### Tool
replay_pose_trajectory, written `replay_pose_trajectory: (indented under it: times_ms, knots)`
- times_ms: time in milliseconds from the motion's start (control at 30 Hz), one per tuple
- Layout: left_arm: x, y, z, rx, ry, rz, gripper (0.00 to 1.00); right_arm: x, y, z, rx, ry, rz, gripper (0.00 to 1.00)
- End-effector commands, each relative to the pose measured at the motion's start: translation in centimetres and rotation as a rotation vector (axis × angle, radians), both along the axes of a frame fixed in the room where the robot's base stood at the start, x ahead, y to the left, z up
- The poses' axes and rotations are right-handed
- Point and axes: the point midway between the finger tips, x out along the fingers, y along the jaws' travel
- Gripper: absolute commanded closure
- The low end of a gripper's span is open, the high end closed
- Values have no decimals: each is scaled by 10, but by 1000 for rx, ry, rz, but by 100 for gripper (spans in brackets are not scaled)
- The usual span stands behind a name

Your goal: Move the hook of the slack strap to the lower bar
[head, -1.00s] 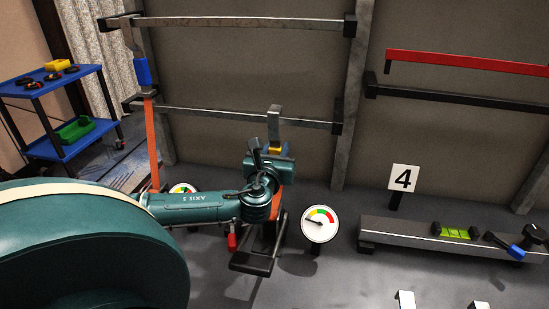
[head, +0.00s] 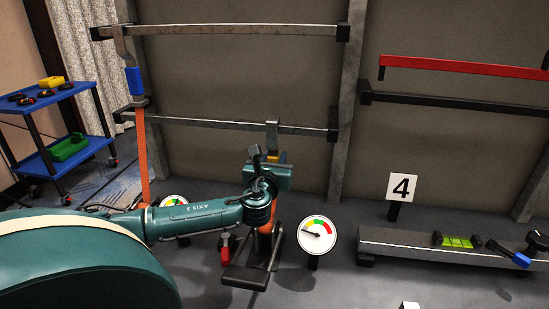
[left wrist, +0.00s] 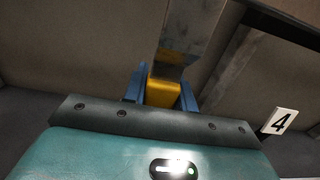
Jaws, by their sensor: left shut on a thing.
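My left gripper (head: 274,160) is shut on the yellow grip (left wrist: 163,92) of a steel hook (left wrist: 188,38), its blue fingers on both sides. In the head view the hook's top (head: 272,126) shows at the right part of the lower bar (head: 225,125), slightly above its top edge. I cannot tell whether it touches the bar. An orange strap (head: 265,243) below is mostly hidden by my arm. A second hook with a blue grip (head: 134,80) hangs on the upper bar (head: 230,30) at left, its orange strap (head: 143,160) running straight down. My right gripper is not in view.
A gauge (head: 317,235) stands right of the strap's base; another gauge (head: 174,203) is partly behind my arm. A low grey beam (head: 400,246) with a green level (head: 455,241) lies right, near sign 4 (head: 401,188). A blue cart (head: 55,155) stands left.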

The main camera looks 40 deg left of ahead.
Motion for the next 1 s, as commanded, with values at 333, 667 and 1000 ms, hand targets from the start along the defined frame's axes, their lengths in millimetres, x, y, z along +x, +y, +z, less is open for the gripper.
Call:
replay_pose_trajectory:
  times_ms: [333, 667, 1000]
  knots:
    - [0, 0, -1, 0, -1, 0, 72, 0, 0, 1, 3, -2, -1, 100]
    - [0, 0, -1, 0, -1, 0, 47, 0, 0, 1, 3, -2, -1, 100]
    - [-9, -5, -2, 1, 3, -2, 47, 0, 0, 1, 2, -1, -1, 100]
